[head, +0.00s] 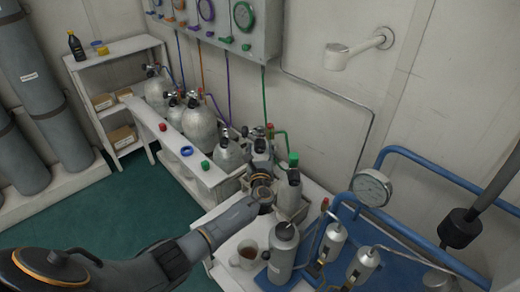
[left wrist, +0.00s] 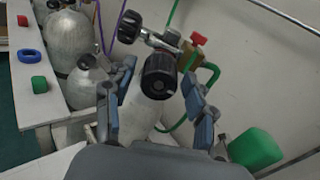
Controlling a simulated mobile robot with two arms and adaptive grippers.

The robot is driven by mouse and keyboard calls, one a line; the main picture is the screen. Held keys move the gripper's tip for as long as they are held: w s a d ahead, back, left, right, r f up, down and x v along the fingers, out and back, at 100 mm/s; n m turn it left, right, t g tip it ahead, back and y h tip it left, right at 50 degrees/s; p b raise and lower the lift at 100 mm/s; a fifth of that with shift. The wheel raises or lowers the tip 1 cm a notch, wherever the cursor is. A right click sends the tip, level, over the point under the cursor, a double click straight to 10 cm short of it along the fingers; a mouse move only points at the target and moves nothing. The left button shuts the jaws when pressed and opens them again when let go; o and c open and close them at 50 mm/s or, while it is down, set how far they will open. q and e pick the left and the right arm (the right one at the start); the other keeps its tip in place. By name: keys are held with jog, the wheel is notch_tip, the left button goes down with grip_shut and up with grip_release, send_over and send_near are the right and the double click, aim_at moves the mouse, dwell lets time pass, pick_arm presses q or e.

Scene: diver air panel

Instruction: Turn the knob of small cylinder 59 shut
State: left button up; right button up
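A silver cylinder (left wrist: 138,110) with a ribbed black knob (left wrist: 159,74) and a side valve stands between my left gripper's fingers in the left wrist view. No number is legible on it, so I cannot confirm that it is cylinder 59. My left gripper (left wrist: 158,80) is open, with one finger on each side of the black knob and visible gaps between. In the head view my left gripper (head: 262,158) is over the bench's cylinder rack, and it partly hides the cylinder and knob. My right gripper is not in view.
A green cap (left wrist: 255,148) is close to the right finger, and a red valve handle (left wrist: 197,38) is behind it. Larger silver cylinders (head: 200,126) stand to the left. A mug (head: 247,254), grey flask (head: 283,250) and blue tubing (head: 440,172) are nearby.

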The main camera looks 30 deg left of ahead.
pick_arm(q)
jog(key=shift+s, duration=0.1)
jog(key=v, duration=0.7)
jog(key=shift+s+d, duration=0.15)
dwell(0.5)
